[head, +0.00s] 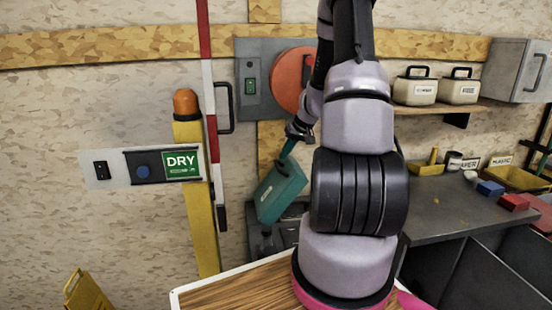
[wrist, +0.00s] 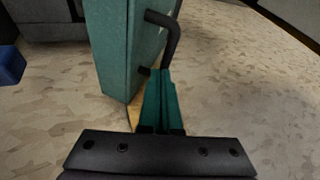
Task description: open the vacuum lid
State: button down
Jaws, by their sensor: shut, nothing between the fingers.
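A teal, box-like lid (head: 280,190) stands tilted above a dark grey body (head: 285,238), left of my arm in the head view. In the wrist view the teal lid (wrist: 112,50) fills the upper middle, with a bent black handle (wrist: 172,38) on its right side. My gripper (head: 288,150) is at the lid's upper edge in the head view. In the wrist view my gripper's teal fingers (wrist: 160,95) are together, with nothing between them, close to the handle's lower end. Whether they touch the lid or handle I cannot tell.
A yellow post (head: 202,225) and a red-white pole (head: 212,120) stand to the left. A grey wall panel (head: 252,100) with a red disc (head: 290,80) is behind my gripper. A grey workbench (head: 450,205) holds small items at right. A wooden-topped surface (head: 235,292) is in front.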

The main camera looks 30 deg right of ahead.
aim_at(276, 165)
jog(key=shift+w+a+f, duration=0.15)
jog(key=shift+a+f, duration=0.2)
jog(key=shift+a, duration=0.45)
jog(key=shift+w+a+f, duration=0.15)
jog(key=shift+a+f, duration=0.15)
jog(key=shift+a, duration=0.5)
jog(key=w+a+f+h, duration=0.1)
jog(key=w+a+h, duration=0.1)
jog(key=a, duration=0.8)
jog(key=shift+w+a+f+g, duration=0.15)
jog(key=shift+w+a+g, duration=0.25)
